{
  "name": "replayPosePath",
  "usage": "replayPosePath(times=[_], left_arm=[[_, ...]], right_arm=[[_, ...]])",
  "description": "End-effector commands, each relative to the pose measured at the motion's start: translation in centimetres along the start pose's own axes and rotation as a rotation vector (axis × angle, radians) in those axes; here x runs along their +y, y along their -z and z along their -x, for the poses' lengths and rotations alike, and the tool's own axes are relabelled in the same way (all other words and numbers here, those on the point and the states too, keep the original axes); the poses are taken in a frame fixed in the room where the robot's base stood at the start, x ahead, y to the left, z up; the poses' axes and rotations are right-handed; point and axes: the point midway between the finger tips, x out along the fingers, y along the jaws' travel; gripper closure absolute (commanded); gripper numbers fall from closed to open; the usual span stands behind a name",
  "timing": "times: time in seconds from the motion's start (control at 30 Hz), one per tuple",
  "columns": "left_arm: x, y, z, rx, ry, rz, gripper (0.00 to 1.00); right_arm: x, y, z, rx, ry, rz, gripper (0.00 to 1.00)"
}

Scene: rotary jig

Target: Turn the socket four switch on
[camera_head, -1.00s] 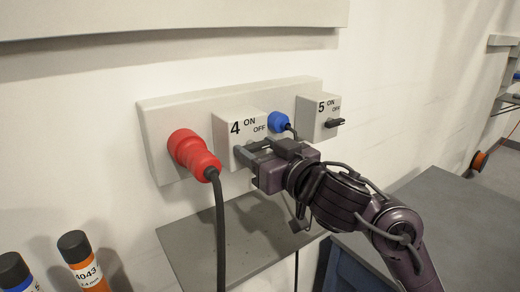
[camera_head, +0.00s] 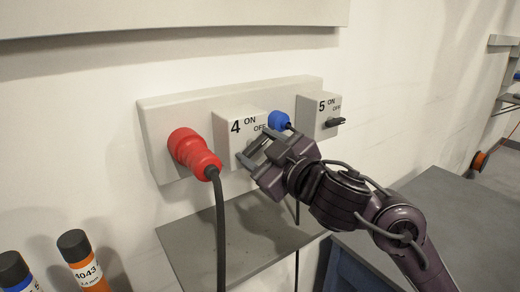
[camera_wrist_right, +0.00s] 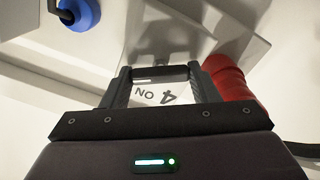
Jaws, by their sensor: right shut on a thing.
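The socket four switch box (camera_head: 226,128) is a pale box on the wall panel, marked 4, ON and OFF. My right gripper (camera_head: 256,146) is at its front, with its jaws tilted diagonally. It is shut on the switch's dark handle (camera_wrist_right: 160,73), which shows between the fingers in the right wrist view. The handle is mostly hidden by the fingers in the head view, so its exact angle is hard to tell. The upside-down 4 and ON label shows between the fingers in the wrist view. My left gripper is not in view.
A red plug (camera_head: 193,153) with a black cable is left of the switch. A blue plug (camera_head: 279,120) is to its right, then the socket five box (camera_head: 314,116) with its own dark handle (camera_head: 335,122). A grey shelf (camera_head: 205,245) lies below; orange and blue tubes stand lower left.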

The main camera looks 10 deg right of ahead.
Motion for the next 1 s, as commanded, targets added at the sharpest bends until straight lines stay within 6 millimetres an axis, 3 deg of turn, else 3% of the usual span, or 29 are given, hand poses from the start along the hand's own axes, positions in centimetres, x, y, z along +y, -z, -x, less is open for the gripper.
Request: replayPosePath(times=[1.0], left_arm=[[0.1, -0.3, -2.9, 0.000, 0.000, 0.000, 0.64]], right_arm=[[-0.2, -0.2, 0.0, 0.000, 0.001, 0.905, 0.68]])
